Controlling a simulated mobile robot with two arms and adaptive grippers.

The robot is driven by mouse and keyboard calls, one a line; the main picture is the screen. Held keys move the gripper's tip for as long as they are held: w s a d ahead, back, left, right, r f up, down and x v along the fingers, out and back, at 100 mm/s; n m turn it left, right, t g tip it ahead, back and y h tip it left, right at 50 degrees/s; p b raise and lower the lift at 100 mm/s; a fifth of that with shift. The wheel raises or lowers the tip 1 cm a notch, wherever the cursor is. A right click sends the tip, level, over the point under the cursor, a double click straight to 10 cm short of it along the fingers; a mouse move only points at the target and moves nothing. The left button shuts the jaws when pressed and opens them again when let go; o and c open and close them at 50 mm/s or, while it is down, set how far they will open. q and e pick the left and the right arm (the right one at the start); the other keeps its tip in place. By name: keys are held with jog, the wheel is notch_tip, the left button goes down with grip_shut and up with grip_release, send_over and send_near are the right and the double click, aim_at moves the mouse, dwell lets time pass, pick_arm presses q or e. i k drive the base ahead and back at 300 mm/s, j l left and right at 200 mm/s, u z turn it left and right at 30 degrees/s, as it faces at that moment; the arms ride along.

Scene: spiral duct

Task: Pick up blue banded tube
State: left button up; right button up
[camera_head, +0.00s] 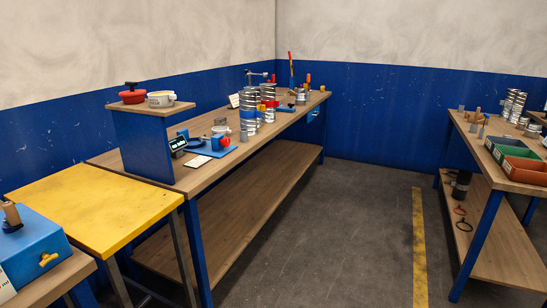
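Several silver ribbed tubes stand upright on the long wooden workbench (222,177), in a cluster with a left tube (248,103) and a right tube (268,92). Small blue, red and yellow parts show at or near them. More silver tubes (514,104) stand on the right-hand bench at the picture's right edge. Neither of my grippers is in view.
A yellow-topped table (95,208) adjoins the long bench's near end, with a blue box (28,250) nearer still. A raised shelf (150,108) holds pots. The right bench carries green (507,150) and red (527,171) bins. The grey floor (345,215) between the benches is clear.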

aim_at(248, 114)
jog(key=i+u, duration=0.2)
jog(key=i, duration=0.35)
jog(key=i+l+u, duration=0.25)
jog(key=i, duration=0.25)
jog(key=i+l+u, duration=0.2)
jog(key=i, duration=0.3)
